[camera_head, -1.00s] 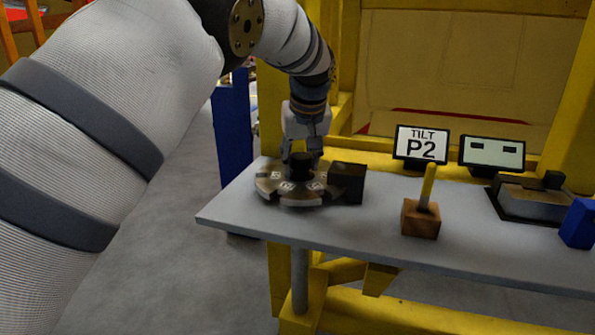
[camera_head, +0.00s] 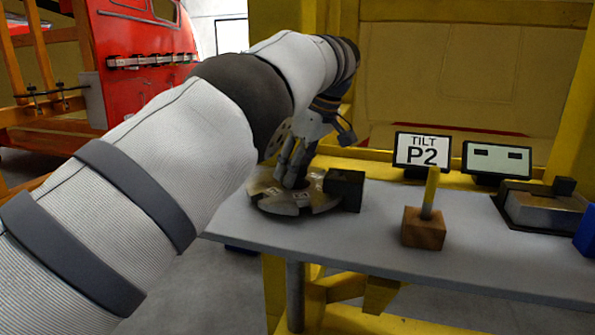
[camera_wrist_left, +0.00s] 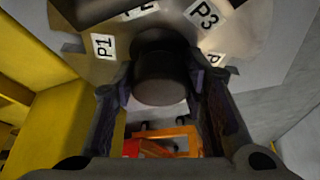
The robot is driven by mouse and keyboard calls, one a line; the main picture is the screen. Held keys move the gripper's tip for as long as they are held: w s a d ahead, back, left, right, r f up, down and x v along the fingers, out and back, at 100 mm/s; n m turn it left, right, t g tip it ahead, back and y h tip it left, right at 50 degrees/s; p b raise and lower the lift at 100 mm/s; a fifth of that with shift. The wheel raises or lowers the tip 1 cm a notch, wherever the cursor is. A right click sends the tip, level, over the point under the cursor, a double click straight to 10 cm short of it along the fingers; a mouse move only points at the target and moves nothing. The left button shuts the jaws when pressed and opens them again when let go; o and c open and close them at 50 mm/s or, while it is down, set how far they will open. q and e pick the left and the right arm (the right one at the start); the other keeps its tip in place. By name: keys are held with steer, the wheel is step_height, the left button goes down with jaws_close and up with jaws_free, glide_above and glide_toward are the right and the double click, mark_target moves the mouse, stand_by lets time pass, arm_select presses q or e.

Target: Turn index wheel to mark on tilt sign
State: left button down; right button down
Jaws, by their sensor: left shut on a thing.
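The index wheel (camera_head: 270,198), a notched metal disc with white labels, lies on the left end of the grey table. In the left wrist view, the wheel (camera_wrist_left: 185,30) shows labels P1 and P3, with others partly cut off. My left gripper (camera_head: 290,180) is shut on the wheel's dark round knob (camera_wrist_left: 160,75) from above. A black block (camera_head: 346,190) stands at the wheel's right edge. The tilt sign (camera_head: 422,151) reads "TILT P2". My right gripper is not in view.
A wooden block (camera_head: 423,230) with an upright yellow stick stands right of the wheel. A second small screen (camera_head: 496,160) and a metal device (camera_head: 540,208) are farther right. Yellow frame posts stand behind the grey table (camera_head: 370,248).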

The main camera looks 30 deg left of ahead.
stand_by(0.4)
arm_select(q)
steer(key=c, duration=1)
jaws_free()
